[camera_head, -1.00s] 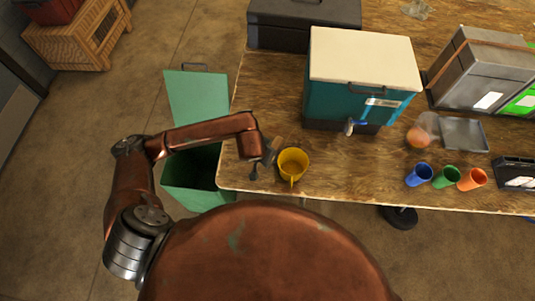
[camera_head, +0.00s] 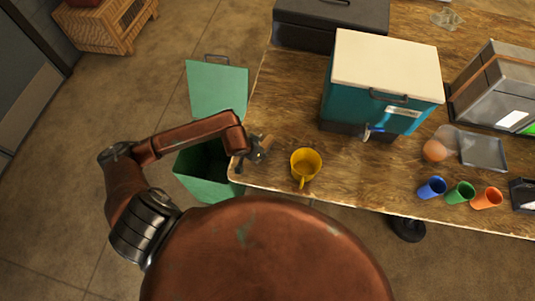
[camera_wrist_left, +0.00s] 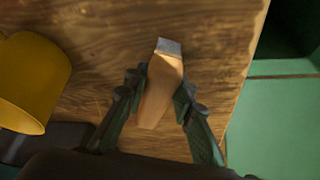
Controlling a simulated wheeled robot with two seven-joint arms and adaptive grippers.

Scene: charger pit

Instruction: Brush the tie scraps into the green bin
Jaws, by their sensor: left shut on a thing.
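My left gripper (camera_head: 258,151) is shut on a wooden-handled brush (camera_head: 266,142) near the left edge of the table. In the left wrist view the brush (camera_wrist_left: 165,72) lies between the two fingers (camera_wrist_left: 160,88), with a pale grey end pointing away from me. I cannot tell whether it touches the tabletop. The green bin (camera_head: 218,92) stands on the floor left of the table, lid open and inside dark. Its green side also shows in the left wrist view (camera_wrist_left: 270,125). I cannot make out any tie scraps by the brush. My right gripper is out of view.
A yellow mug (camera_head: 306,164) stands just right of my left gripper. A teal cooler (camera_head: 350,100) with a tap stands behind it on the wooden table (camera_head: 290,85). Blue (camera_head: 432,187), green (camera_head: 460,192) and orange (camera_head: 487,198) cups stand at the right.

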